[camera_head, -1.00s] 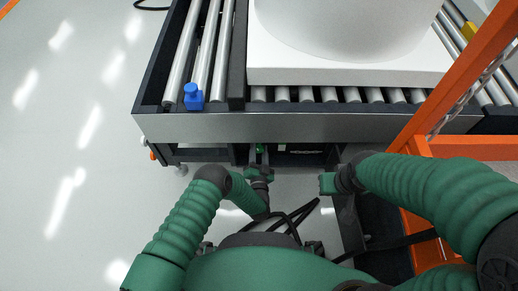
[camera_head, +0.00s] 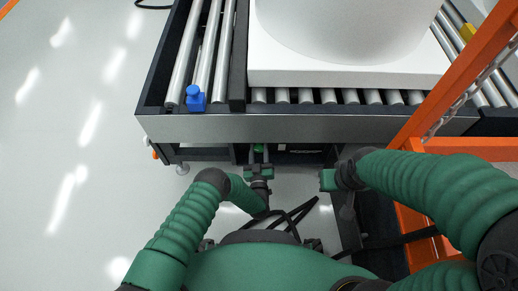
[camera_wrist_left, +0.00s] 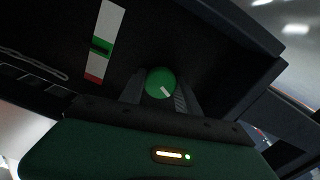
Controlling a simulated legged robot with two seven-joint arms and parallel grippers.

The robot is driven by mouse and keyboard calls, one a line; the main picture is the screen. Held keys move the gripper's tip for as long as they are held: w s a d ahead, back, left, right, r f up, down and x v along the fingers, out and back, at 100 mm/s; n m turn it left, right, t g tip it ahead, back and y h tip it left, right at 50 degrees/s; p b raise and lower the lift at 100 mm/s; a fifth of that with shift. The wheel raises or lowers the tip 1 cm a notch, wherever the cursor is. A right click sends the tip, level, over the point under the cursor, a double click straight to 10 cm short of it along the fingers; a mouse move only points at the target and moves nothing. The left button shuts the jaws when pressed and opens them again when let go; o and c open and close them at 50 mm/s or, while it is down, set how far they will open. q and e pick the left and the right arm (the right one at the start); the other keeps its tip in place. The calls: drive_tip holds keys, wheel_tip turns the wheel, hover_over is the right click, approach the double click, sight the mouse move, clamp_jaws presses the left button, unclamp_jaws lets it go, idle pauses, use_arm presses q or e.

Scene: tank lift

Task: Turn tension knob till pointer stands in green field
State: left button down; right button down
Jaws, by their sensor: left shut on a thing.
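The green tension knob (camera_wrist_left: 160,83) with a white mark sits between the fingers of my left gripper (camera_wrist_left: 162,92) in the left wrist view. In the head view my left gripper (camera_head: 259,170) is at the conveyor's underside, with a bit of green (camera_head: 258,148) just ahead of it. The gauge strip (camera_wrist_left: 104,38) is white with a green band and a red lower end. Its dark pointer (camera_wrist_left: 101,47) lies across the green band, with green above and below it. My right gripper (camera_head: 328,181) hangs free below the conveyor edge; its finger opening is not clear.
The roller conveyor (camera_head: 300,127) carries a large white tank (camera_head: 345,25) on a white base. A blue fitting (camera_head: 195,99) stands on its left part. An orange frame (camera_head: 440,95) with a chain rises at right. Dark cables (camera_head: 293,217) lie below. The floor at left is clear.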

use_arm(q)
drive_tip(key=shift+s+f+n, duration=0.1)
drive_tip(key=shift+f+n, duration=0.05)
drive_tip(key=shift+n, duration=0.45)
drive_tip(key=c, duration=1.1)
unclamp_jaws()
drive_tip(key=shift+c, duration=0.2)
drive_tip(key=shift+o, duration=1.4)
